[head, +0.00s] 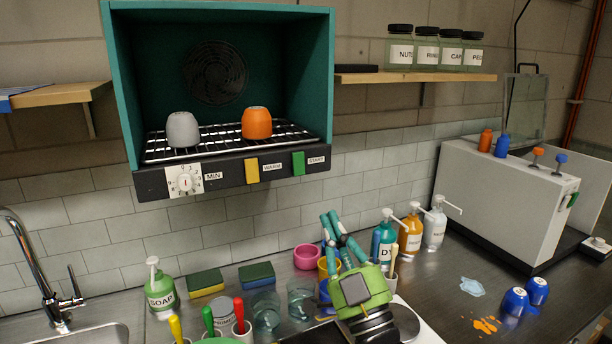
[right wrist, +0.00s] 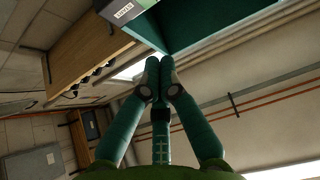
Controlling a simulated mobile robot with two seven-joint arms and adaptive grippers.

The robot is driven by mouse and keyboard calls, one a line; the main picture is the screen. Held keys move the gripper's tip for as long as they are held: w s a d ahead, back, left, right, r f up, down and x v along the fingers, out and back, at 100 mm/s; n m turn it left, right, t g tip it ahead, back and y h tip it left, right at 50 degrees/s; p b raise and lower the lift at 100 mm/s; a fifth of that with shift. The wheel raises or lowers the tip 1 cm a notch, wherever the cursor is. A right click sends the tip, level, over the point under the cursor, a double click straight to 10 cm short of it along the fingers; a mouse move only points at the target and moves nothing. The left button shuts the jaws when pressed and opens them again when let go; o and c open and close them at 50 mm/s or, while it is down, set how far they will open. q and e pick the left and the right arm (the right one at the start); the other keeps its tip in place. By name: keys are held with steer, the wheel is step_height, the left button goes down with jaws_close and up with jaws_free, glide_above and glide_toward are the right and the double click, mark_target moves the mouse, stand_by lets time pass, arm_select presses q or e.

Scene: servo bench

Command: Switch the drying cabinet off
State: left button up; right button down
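The teal drying cabinet (head: 325,80) hangs on the wall with an open front. A grey cup (head: 183,130) and an orange cup (head: 257,123) stand upside down on its wire rack. Its front strip carries a white dial (head: 185,181) marked MIN, a yellow switch (head: 252,171) labelled WARM and a green switch (head: 298,162) labelled START. I cannot tell the switch settings. My right gripper (head: 332,218) points up, below and right of the START switch, apart from it. In the right wrist view its fingertips (right wrist: 159,72) meet with nothing visible between them. My left gripper is out of view.
A shelf with several labelled jars (head: 426,47) is right of the cabinet. Below, the bench holds a soap bottle (head: 160,289), sponges (head: 257,274), glasses and pump bottles (head: 410,235). A grey machine (head: 500,205) stands at right.

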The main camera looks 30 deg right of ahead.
mark_target(297, 159)
steer(key=shift+w+d+r+p, duration=0.1)
steer(key=shift+w+r+p, duration=0.65)
steer(key=shift+w, duration=0.95)
steer(key=shift+w+d+r+p, duration=0.1)
steer(key=shift+w+r+p, duration=0.65)
steer(key=shift+w, duration=1)
steer(key=shift+w+d+r+p, duration=0.1)
steer(key=shift+w+r+p, duration=0.65)
steer(key=shift+w, duration=0.95)
steer(key=shift+f, duration=0.2)
